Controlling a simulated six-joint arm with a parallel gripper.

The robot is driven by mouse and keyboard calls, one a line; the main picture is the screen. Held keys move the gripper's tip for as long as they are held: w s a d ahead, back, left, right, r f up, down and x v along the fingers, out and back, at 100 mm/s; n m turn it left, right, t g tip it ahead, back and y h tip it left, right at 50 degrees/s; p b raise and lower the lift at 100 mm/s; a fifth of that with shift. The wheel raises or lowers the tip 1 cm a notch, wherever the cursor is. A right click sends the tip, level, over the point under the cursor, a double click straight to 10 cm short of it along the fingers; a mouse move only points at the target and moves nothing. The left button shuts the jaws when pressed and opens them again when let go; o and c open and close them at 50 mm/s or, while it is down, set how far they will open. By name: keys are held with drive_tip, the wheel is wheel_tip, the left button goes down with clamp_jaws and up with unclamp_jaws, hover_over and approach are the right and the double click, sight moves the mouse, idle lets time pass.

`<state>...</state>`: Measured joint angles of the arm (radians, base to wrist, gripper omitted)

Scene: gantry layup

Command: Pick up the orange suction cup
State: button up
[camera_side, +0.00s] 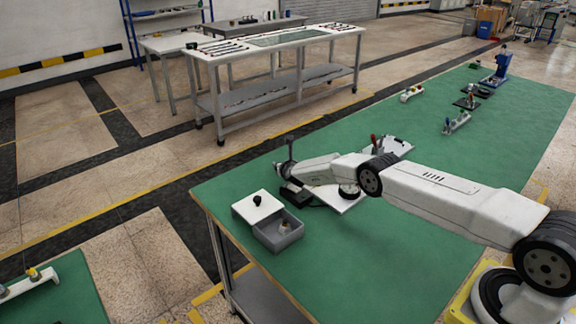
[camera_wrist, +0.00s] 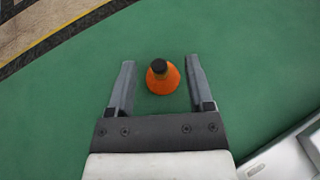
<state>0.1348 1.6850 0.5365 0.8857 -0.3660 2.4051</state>
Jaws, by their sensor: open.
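The orange suction cup (camera_wrist: 163,80) stands on the green table top in the wrist view, with a black cap on top. My gripper (camera_wrist: 160,60) is open, with one grey finger on each side of the cup. Gaps of green show between the cup and both fingers, so neither touches it. The cup's cap is about level with the fingertips in the picture. I cannot make out the cup in the side view, where my arm reaches across the table.
A grey open box (camera_side: 277,236) with a small item inside and a white lid (camera_side: 257,207) with a black knob lie near the table's front left. A white plate (camera_side: 345,203) lies beneath my arm. The green table (camera_side: 340,265) is bare in front of it.

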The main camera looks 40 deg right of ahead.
drive_tip(key=shift+w+d+f, duration=0.1)
drive_tip(key=shift+w+d, duration=0.05)
drive_tip(key=shift+w, duration=0.2)
idle(0.6)
clamp_jaws()
